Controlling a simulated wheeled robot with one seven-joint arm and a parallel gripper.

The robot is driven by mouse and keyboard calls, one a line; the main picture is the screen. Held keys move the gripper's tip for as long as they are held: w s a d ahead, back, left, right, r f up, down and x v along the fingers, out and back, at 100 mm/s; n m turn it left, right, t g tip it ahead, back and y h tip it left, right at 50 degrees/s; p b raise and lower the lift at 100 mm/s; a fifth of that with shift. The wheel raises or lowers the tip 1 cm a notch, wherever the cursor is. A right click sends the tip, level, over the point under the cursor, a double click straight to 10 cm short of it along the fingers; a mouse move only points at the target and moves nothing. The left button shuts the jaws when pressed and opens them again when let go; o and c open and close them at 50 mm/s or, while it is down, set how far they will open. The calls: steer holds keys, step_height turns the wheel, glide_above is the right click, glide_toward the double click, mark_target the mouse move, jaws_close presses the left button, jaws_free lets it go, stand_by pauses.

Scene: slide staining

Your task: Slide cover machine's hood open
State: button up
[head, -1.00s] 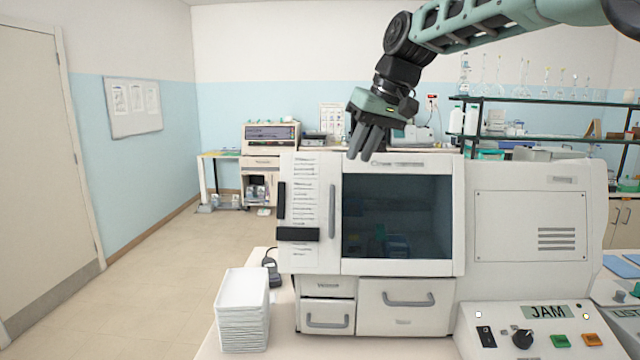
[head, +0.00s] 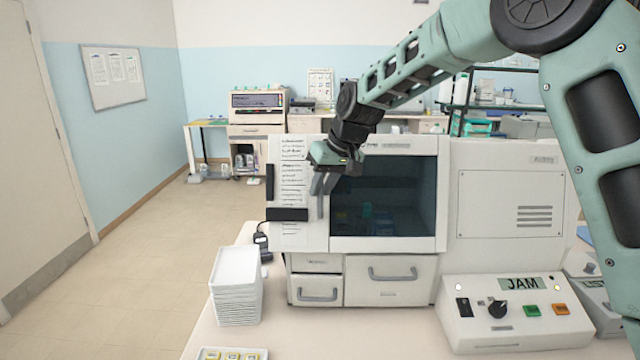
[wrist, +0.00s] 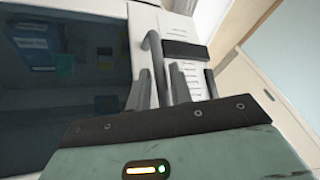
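The white cover machine (head: 442,195) stands on the bench, with a dark window (head: 385,205) in its closed hood. The window also shows at left in the wrist view (wrist: 60,75). A grey vertical handle (wrist: 153,50) is at the window's edge beside a black bar.
A stack of white trays (head: 236,285) stands at the front left of the bench. A control box (head: 515,312) with a "JAM" display, knob and buttons is at the right. Drawers (head: 390,280) with handles are below the window. A small tray (head: 232,353) lies at the front edge.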

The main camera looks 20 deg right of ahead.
steer(key=shift+x, duration=0.9)
steer(key=shift+c, duration=0.2)
jaws_close()
steer(key=s+d+b, duration=0.2)
steer(key=s+d, duration=0.1)
steer(key=d, duration=0.8)
steer(key=s+d+b, duration=0.3)
steer(key=s+d, duration=0.1)
steer(key=d, duration=0.7)
steer(key=s+d+b, duration=0.2)
steer(key=s+d, duration=0.2)
steer(key=d, duration=0.7)
steer(key=shift+d+b, duration=0.35)
steer(key=shift+r, duration=0.1)
steer(key=shift+o, duration=0.2)
jaws_free()
